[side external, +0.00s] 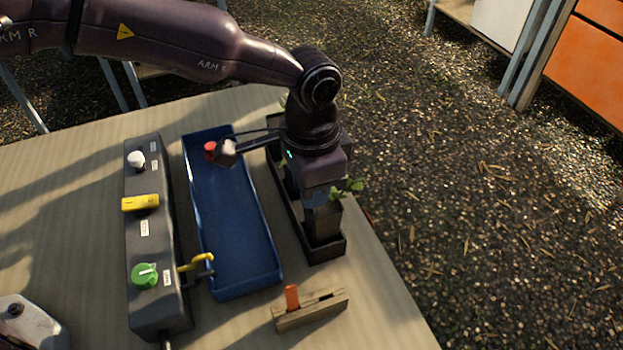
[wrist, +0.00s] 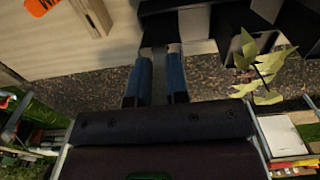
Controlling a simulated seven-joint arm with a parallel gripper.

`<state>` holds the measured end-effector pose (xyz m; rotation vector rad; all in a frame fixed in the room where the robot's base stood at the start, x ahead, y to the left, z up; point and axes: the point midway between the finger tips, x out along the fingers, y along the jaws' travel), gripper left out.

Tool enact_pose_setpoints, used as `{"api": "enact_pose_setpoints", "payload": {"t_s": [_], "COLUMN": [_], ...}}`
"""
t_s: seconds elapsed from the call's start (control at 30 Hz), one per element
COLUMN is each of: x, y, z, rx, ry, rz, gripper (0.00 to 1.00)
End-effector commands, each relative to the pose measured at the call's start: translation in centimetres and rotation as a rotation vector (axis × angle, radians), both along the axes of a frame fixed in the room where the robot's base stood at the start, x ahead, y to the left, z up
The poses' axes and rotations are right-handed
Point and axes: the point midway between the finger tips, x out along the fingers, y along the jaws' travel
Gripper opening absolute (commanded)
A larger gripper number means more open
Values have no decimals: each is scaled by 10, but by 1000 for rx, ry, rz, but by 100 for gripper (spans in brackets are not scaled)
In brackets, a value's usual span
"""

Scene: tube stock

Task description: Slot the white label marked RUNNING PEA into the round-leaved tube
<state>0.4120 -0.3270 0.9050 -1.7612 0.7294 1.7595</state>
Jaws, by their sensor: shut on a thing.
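My gripper (side external: 318,197) is over the near end of the dark tube tray (side external: 343,246). Its two blue fingers (wrist: 158,75) are shut with a narrow gap, on what appears to be the white label, of which only a pale sliver shows at the fingertips; its marking cannot be read. A dark square tube (side external: 323,224) stands just below the gripper in the side view. Green leaves (side external: 350,187) show beside the fingers. In the wrist view a leafy plant (wrist: 260,68) is right of the fingers. I cannot tell which tube is round-leaved; my arm hides much of the tray.
A wooden label holder (side external: 311,313) with an orange label (side external: 291,297) and an empty slot stands at the front. A blue tray (side external: 236,240) with a red item (side external: 210,150) lies left of the tubes. A grey control box (side external: 155,245) with knobs is further left.

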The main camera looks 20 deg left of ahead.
Motion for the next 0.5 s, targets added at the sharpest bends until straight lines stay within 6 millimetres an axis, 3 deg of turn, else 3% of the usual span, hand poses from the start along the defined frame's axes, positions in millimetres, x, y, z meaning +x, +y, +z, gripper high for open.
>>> {"api": "enact_pose_setpoints", "payload": {"t_s": [0.5], "x": [0], "y": [0], "z": [-4], "rx": [1], "ry": [1], "rz": [0], "gripper": [0]}}
